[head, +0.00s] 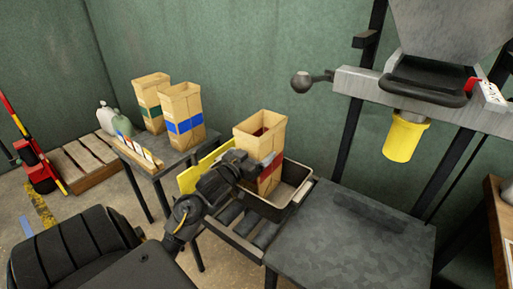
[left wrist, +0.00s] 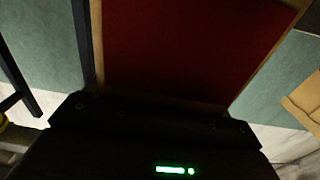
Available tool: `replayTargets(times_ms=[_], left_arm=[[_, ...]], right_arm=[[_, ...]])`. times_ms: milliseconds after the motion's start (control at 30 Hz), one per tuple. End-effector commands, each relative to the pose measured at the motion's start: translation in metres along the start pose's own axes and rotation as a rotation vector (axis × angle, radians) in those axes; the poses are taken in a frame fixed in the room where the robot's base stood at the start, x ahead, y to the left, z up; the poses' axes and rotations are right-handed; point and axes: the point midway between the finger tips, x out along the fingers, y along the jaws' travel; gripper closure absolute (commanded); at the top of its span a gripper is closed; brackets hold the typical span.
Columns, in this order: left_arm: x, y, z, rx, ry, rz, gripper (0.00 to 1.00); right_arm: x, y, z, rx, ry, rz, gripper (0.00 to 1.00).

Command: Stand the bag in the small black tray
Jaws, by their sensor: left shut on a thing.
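A tan paper bag with a red band (head: 260,137) stands upright, with its open top up and something dark red inside. In the left wrist view a large dark red face with tan edges (left wrist: 190,50) fills the middle. My left gripper (head: 250,165) is shut on the bag at its left side. The small black tray (head: 297,199) has a pale inside, and the bag's lower part is within its rim in the head view. The bag's base is partly hidden, so I cannot tell whether it touches the tray floor. My right gripper is not in view.
Bags with a blue band (head: 185,117) and a green band (head: 151,100) stand on a side table (head: 177,158) at left. Rollers (head: 246,222) lie before the tray. A bare metal table (head: 345,240) is at right, below a hopper with a yellow spout (head: 405,137).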

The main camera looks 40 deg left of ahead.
Motion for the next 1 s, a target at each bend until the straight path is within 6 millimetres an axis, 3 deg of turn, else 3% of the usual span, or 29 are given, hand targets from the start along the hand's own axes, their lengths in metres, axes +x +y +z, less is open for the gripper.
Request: replayTargets(times_ms=[467, 500, 633, 900, 1000], left_arm=[[0.000, 0.000, 0.003, 0.002, 0.015, 0.000, 0.89], [0.000, 0.000, 0.009, 0.001, 0.000, 0.001, 0.17], [0.000, 0.000, 0.009, 0.001, 0.001, 0.001, 0.00], [-0.001, 0.000, 0.007, 0.001, 0.001, 0.001, 0.00], [-0.011, 0.000, 0.008, 0.001, -0.001, 0.000, 0.00]], right_arm=[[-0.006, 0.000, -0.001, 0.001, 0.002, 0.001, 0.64], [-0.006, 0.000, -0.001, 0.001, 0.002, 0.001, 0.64], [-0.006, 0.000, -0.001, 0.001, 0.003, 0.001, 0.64], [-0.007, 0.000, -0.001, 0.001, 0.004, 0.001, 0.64], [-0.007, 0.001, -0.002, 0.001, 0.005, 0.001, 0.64]])
